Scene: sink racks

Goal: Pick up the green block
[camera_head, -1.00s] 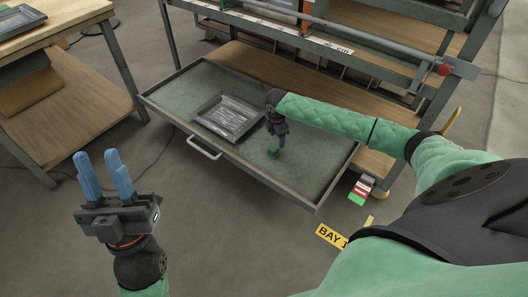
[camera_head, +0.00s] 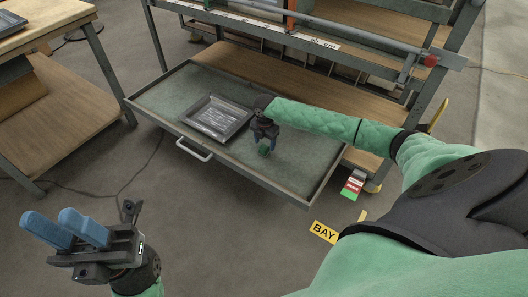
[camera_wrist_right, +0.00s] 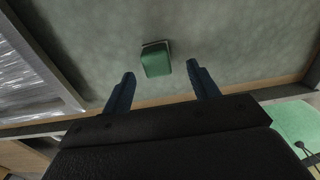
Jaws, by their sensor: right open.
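The green block (camera_head: 264,150) is in the pulled-out drawer (camera_head: 160,97), on the drawer's grey-green bottom. In the right wrist view the block (camera_wrist_right: 156,60) is just beyond the fingertips and roughly centred between them. My right gripper (camera_head: 265,146) points down over the block in the head view, and its fingers (camera_wrist_right: 160,82) are spread with nothing between them. The block and fingers look apart in the wrist view. My left gripper (camera_head: 62,228) is at the lower left, away from the drawer, with its two blue fingers apart and empty.
A dark tray (camera_head: 217,117) with shiny wrapped contents lies left of the block in the drawer. The drawer has a raised rim and a front handle (camera_head: 195,149). A workbench stands at left. A red, white and green box (camera_head: 352,184) is on the floor at right.

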